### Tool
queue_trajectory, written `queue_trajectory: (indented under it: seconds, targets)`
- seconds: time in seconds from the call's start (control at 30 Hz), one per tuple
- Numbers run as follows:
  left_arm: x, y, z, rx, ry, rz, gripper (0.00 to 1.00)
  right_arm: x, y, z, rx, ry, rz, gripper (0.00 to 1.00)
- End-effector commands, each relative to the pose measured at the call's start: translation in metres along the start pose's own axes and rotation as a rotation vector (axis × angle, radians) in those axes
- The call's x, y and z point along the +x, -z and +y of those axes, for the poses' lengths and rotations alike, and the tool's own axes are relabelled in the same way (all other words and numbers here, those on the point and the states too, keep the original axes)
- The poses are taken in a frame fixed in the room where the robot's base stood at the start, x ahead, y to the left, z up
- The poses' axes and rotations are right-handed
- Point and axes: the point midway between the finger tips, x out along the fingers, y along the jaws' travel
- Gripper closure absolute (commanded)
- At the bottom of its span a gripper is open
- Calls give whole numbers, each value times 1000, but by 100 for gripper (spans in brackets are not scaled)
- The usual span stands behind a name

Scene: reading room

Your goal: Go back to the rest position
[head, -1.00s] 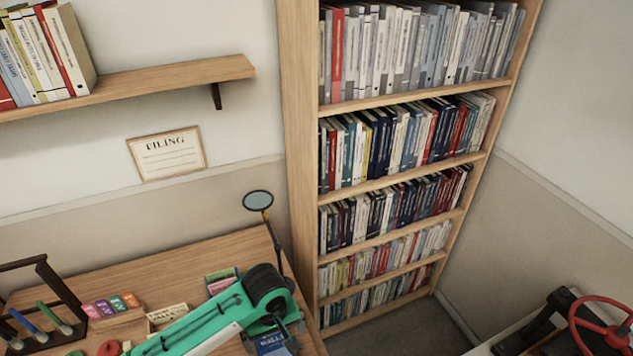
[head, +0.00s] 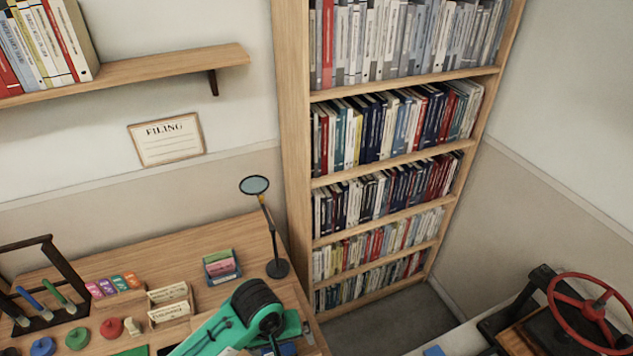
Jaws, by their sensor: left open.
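My left gripper (head: 288,338) is low in the head view, over the right front part of the wooden desk (head: 215,292). It is open, and I see nothing held in it. My green left arm with its black joint comes in from the bottom edge and hides part of the gripper and of the desk. A dark blue item shows partly beneath the gripper at the bottom edge. My right gripper is not in view.
On the desk stand a magnifier on a stand (head: 277,266), a small box of cards (head: 221,266), card holders (head: 170,302), coloured stamps (head: 112,286) and a dark rack (head: 50,285). A tall bookcase (head: 292,150) stands behind. A red-wheeled press (head: 590,312) is at right.

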Motion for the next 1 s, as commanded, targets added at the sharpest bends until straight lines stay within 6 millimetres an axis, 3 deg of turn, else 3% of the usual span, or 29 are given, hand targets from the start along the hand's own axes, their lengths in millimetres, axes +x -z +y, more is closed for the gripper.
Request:
queue_trajectory:
  seconds: [0.27,0.7,1.0]
  targets:
    - [-8,-36,-17,139,-111,69,0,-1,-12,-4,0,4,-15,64]
    - [-32,-81,-113,308,-21,228,0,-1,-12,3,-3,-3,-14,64]
    - [-47,-106,-165,377,99,251,0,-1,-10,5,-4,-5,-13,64]
